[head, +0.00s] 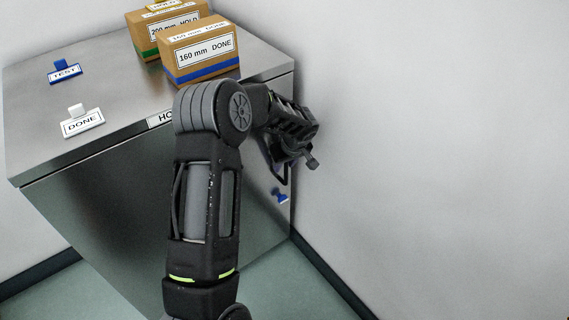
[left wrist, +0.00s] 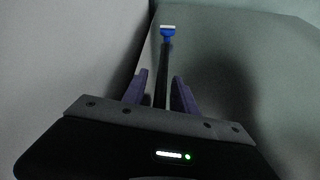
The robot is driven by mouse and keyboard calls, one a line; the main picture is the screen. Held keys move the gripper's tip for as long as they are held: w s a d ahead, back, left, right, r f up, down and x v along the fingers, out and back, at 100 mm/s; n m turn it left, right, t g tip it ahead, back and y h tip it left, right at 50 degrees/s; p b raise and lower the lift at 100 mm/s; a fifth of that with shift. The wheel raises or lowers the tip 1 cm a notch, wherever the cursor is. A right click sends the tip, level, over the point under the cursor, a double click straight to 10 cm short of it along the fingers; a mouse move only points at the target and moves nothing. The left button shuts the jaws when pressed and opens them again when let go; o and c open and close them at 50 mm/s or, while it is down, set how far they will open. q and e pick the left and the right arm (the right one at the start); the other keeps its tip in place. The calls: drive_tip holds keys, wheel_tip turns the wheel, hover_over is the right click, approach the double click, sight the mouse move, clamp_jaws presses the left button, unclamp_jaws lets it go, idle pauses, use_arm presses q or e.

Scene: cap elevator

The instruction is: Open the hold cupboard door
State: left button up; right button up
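The hold cupboard is a grey metal cabinet with a flat top (head: 105,75) and a front door (head: 110,215). Its label (head: 160,119) reads "HO", the rest hidden by my left arm. A thin black handle (head: 282,178) is near the door's right edge, mostly hidden by my left gripper (head: 290,155). In the left wrist view the two purple fingers (left wrist: 160,92) are apart, with the dark handle bar (left wrist: 162,75) between them and gaps seeming to show on both sides. The door looks shut. My right gripper is out of view.
A blue-and-white clip (head: 280,196) is on the door below the handle; it also shows in the left wrist view (left wrist: 167,33). Boxes (head: 200,55) and TEST (head: 64,73) and DONE (head: 83,122) signs stand on top. A white wall (head: 430,130) is close at right.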

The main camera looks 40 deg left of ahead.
use_arm(q)
drive_tip(key=shift+c, duration=0.5)
clamp_jaws()
idle(0.9)
